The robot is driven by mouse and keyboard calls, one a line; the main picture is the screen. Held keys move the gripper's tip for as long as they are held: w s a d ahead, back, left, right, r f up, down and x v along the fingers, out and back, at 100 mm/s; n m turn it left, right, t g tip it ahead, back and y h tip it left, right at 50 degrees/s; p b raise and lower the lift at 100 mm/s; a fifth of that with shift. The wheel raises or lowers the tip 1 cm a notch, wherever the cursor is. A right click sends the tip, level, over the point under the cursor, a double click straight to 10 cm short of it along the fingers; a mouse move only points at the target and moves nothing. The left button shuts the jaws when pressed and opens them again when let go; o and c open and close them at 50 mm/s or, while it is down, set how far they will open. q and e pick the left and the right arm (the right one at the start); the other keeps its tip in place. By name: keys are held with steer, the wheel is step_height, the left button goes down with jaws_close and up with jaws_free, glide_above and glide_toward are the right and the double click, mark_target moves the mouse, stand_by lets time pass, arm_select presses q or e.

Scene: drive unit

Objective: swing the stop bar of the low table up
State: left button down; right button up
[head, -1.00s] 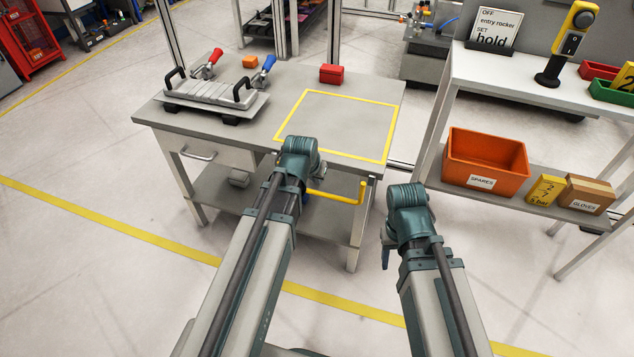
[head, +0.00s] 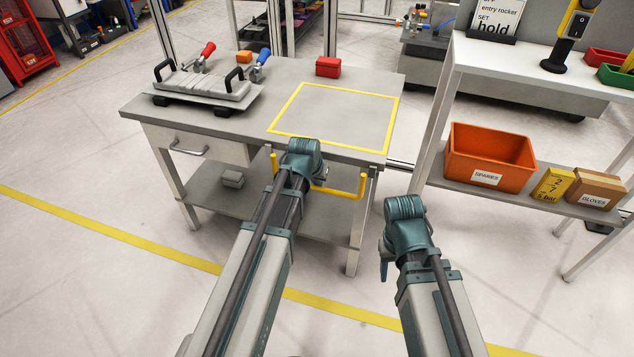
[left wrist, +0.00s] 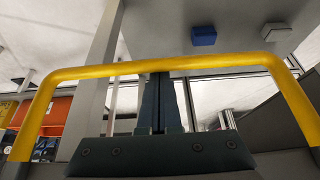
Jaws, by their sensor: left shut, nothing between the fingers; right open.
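The low table (head: 225,125) stands ahead with a yellow outlined square on its top. Its yellow U-shaped stop bar (head: 345,194) hangs at the front edge, its crosspiece below the tabletop. My left wrist covers the bar's middle in the head view. In the left wrist view the bar (left wrist: 225,62) spans the picture. My left gripper (left wrist: 166,76) is shut and empty, its fingertips at the crosspiece's middle; I cannot tell whether they touch it. My right gripper (head: 384,268) is open, right of the table's front leg, its fingers mostly hidden by the wrist.
A grey fixture with black handles (head: 205,82) and a red box (head: 328,67) sit on the tabletop. A shelf unit at right holds an orange bin (head: 490,155) and a glove box (head: 597,188). Floor in front is clear.

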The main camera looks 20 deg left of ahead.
arm_select(q)
steer(key=shift+s+r+g+p, duration=0.1)
steer(key=shift+s+g+p, duration=0.3)
steer(key=shift+g+p, duration=0.35)
steer(key=shift+s+g+p, duration=0.4)
steer(key=shift+s+g, duration=0.05)
steer(key=shift+g, duration=0.3)
steer(key=s+r+g+p, duration=0.1)
steer(key=s+r+p, duration=0.5)
steer(key=s, duration=0.1)
steer(key=shift+a+r+g+p, duration=0.15)
steer(key=shift+r+g+p, duration=0.05)
steer(key=shift+g+p, duration=0.2)
